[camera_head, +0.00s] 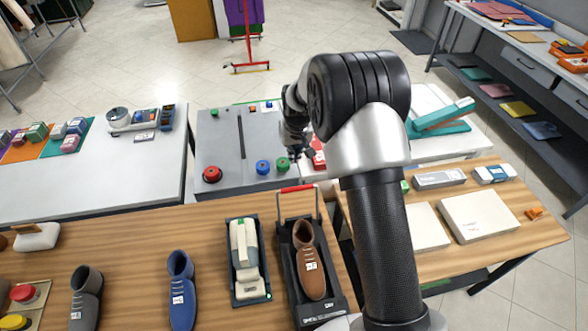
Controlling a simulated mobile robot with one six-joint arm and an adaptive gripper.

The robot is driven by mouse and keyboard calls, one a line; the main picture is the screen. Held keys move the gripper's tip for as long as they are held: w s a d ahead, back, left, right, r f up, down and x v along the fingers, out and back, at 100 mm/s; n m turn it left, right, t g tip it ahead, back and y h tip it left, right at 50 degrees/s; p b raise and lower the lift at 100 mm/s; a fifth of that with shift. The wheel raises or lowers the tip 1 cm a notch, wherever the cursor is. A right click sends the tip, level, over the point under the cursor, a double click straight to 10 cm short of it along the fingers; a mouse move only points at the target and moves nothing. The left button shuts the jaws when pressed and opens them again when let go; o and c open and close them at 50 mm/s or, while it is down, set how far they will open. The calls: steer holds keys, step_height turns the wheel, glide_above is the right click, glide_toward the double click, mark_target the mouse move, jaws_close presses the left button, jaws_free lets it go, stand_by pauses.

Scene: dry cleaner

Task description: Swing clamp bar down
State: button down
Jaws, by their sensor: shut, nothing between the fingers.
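A black shoe clamp (318,307) stands on the wooden table, with a brown shoe (307,262) bearing a white tag in it. Its clamp bar (298,188), a grey frame with a red grip across the top, stands raised at the far end of the shoe. My gripper (295,154) is small and dark in view, beyond and above the red grip as pictured. It is shut and empty, and appears apart from the bar. My arm rises at the right of the clamp and hides part of the space beside it.
A cream device in a black tray (251,297) and a blue shoe (181,296) stand left of the clamp. A grey panel with coloured knobs (212,174) lies beyond. White boxes (478,216) lie at the right. Bare wood separates the shoes.

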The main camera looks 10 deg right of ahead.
steer(key=shift+w+f, duration=0.1)
steer(key=shift+f, duration=0.1)
step_height(320, 180, down, 9)
steer(key=s, duration=0.1)
steer(key=shift+s+f, duration=0.15)
stand_by(0.7)
stand_by(0.4)
